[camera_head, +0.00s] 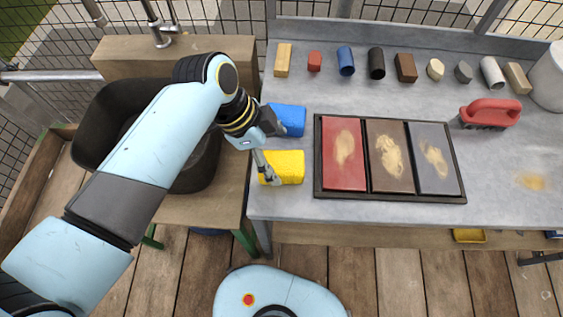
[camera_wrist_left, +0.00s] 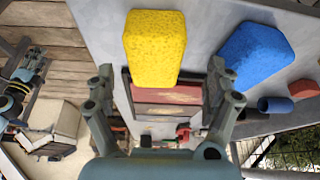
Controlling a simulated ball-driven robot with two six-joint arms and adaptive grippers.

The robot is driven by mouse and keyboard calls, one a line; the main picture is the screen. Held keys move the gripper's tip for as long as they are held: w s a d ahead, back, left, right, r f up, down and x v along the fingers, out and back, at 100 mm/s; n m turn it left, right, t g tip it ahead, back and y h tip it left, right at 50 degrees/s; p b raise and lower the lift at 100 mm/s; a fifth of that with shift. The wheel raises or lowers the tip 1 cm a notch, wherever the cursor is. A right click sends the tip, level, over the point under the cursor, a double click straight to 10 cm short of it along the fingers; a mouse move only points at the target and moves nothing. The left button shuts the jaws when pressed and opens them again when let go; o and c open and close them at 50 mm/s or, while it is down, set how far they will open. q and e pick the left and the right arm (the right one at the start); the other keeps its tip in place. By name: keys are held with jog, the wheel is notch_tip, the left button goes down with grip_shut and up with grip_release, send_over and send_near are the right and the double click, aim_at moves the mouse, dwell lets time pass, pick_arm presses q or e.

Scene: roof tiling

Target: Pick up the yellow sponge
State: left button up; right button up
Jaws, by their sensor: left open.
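The yellow sponge (camera_head: 287,167) lies on the grey worktop near its front left corner, left of the tray of colour panels. My left gripper (camera_head: 270,155) is open at the sponge's left end, with one finger overlapping it in the head view. In the left wrist view the yellow sponge (camera_wrist_left: 155,48) shows ahead, between the two spread fingers of my left gripper (camera_wrist_left: 162,85). I cannot tell whether either finger touches it. What seems to be my right arm and gripper (camera_wrist_left: 30,65) shows small at the left edge of the wrist view; its jaws are unclear.
A blue sponge (camera_head: 290,119) lies just behind the yellow one. The dark-framed tray (camera_head: 390,198) is close on the right. A row of small blocks and cylinders lines the back, and a red-handled brush (camera_head: 490,112) lies right. A black basin (camera_head: 97,125) is left.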

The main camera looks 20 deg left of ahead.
aim_at(278, 162)
pick_arm(q)
jog(key=x, duration=0.4)
jog(key=shift+s+d, duration=0.2)
jog(key=shift+s, duration=0.1)
jog(key=c, duration=1.1)
pick_arm(e)
jog(key=shift+w+r, duration=0.1)
jog(key=shift+w, duration=0.55)
